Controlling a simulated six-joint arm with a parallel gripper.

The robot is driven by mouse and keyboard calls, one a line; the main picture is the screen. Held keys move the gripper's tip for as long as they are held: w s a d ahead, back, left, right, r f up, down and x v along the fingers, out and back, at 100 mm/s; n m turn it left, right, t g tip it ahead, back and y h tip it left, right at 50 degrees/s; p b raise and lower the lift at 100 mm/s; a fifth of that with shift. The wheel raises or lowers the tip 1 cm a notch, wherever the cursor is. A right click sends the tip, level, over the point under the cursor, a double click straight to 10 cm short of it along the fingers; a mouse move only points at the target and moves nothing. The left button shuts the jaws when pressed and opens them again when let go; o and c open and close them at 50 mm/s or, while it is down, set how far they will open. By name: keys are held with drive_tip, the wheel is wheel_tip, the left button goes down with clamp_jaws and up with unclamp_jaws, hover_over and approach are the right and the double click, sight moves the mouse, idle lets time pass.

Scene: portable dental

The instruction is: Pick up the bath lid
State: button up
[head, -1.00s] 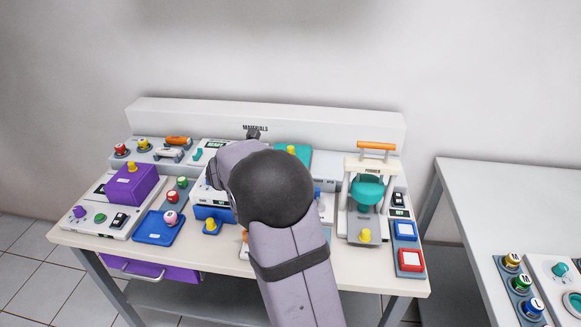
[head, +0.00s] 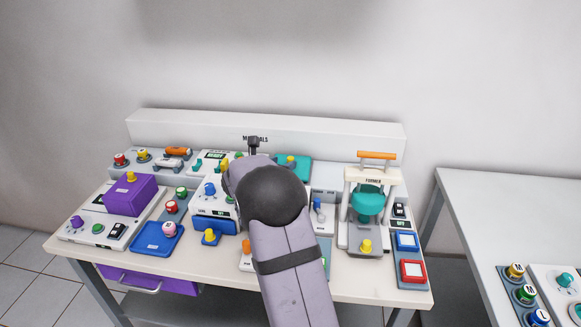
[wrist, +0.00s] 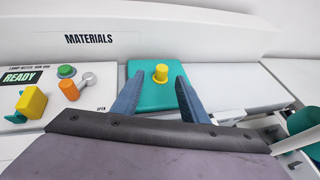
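The teal lid (head: 292,172) with a yellow knob, which I take for the bath lid, lies at the back of the bench, right of my arm in the head view. In the wrist view the teal lid (wrist: 157,97) is ahead, with its yellow knob (wrist: 160,73) upright near its far edge. My gripper (wrist: 160,80) is open and empty. Its two blue fingers appear on either side of the knob in the picture. I cannot tell the height between fingers and lid. My arm hides part of the bench, and the fingers are hard to see in the head view.
A device marked READY (wrist: 22,78) with orange, green and yellow controls stands left of the lid. A purple box (head: 130,196) with a yellow knob is at the left. A former press (head: 367,205) stands at the right. The raised back panel (wrist: 190,38) marked MATERIALS is behind.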

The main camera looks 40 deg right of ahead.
drive_tip(key=shift+p+x, duration=0.4)
drive_tip(key=shift+x, duration=1.7)
drive_tip(key=shift+s, duration=0.15)
drive_tip(key=shift+c, duration=0.6)
clamp_jaws()
drive_tip(key=shift+r, duration=0.2)
